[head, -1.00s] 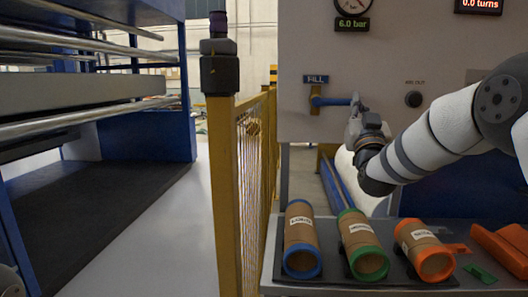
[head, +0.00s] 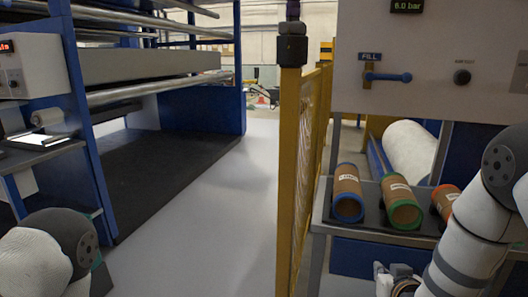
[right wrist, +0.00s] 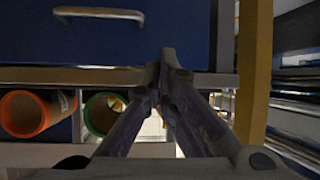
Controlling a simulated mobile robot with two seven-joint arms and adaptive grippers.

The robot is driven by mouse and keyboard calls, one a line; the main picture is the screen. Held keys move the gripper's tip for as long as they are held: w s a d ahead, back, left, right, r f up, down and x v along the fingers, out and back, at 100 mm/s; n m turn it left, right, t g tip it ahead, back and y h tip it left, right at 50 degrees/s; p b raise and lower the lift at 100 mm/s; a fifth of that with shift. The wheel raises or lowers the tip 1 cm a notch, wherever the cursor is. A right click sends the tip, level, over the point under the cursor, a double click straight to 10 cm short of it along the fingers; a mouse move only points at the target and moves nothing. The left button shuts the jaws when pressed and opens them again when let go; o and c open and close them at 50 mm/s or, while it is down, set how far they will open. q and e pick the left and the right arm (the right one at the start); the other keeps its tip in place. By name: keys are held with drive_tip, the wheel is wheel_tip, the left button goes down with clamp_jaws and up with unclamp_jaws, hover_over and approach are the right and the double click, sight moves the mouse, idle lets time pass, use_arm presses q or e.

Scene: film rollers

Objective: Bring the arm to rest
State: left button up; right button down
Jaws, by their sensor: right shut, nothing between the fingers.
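My right arm (head: 465,255) comes in at the lower right of the head view, bent low in front of the work shelf. My right gripper (head: 395,279) is at the bottom edge, partly cut off. The right wrist view shows its fingers (right wrist: 163,72) together with nothing between them. It is apart from the cardboard tubes and the fill lever. My left arm (head: 50,250) shows in the bottom left corner of the head view; its gripper is out of view.
A blue-ended tube (head: 347,193), a green-ended tube (head: 402,205) and an orange-ended tube (head: 445,198) lie on the shelf. The blue fill lever (head: 388,77) is on the grey panel (head: 430,50) behind. A yellow post (head: 291,170) stands left of the shelf. Open floor (head: 195,230) lies further left.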

drive_tip(key=s+a+f+g, duration=0.2)
drive_tip(key=s+f+g, duration=0.3)
drive_tip(key=s+f, duration=0.75)
drive_tip(key=s+a+f+g+y, duration=0.1)
drive_tip(key=s+g, duration=0.3)
drive_tip(key=s, duration=1.1)
drive_tip(key=s+a+f+g, duration=0.1)
drive_tip(key=s+g, duration=0.3)
drive_tip(key=s, duration=1.1)
drive_tip(key=shift+s+a+f+n+y, duration=0.25)
drive_tip(key=shift+a+n+y, duration=0.15)
drive_tip(key=shift+a, duration=0.2)
